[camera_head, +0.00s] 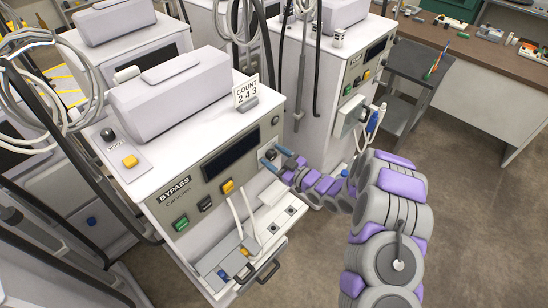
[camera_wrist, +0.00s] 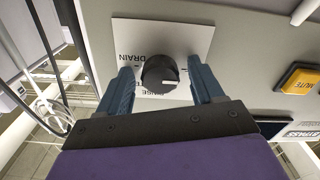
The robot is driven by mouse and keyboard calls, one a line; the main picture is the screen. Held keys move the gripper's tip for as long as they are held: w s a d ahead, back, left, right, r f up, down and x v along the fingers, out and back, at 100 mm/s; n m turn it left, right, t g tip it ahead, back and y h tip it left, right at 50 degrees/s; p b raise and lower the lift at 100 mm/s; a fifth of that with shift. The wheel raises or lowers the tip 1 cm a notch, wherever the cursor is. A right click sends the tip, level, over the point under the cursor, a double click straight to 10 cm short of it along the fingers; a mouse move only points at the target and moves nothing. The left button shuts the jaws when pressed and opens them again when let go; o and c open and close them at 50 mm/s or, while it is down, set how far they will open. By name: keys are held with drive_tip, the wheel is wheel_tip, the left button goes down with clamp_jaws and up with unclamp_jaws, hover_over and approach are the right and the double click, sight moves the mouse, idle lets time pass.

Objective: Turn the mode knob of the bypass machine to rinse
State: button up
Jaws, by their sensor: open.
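The bypass machine (camera_head: 188,203) is a white cabinet with a grey front panel labelled BYPASS. Its mode knob (camera_wrist: 160,75) is round and black with a white pointer line, on a white plate (camera_wrist: 192,38). The word DRAIN reads on the plate; other lettering below the knob is partly hidden. The pointer line lies roughly crosswise, toward the right in the wrist view. My gripper (camera_wrist: 160,88) is open, with one blue finger on each side of the knob and visible gaps. In the head view my gripper (camera_head: 269,158) is at the panel's right side.
A yellow MUTE button (camera_wrist: 298,78) is near the knob. The panel also has a dark screen (camera_head: 231,155) and a yellow button (camera_head: 228,187). Another machine (camera_head: 322,90) stands close behind on the right. Open floor (camera_head: 470,210) lies to the right.

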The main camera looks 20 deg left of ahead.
drive_tip(key=shift+d, duration=0.2)
drive_tip(key=shift+a, duration=0.35)
drive_tip(key=c, duration=1.1)
drive_tip(key=shift+o, duration=0.2)
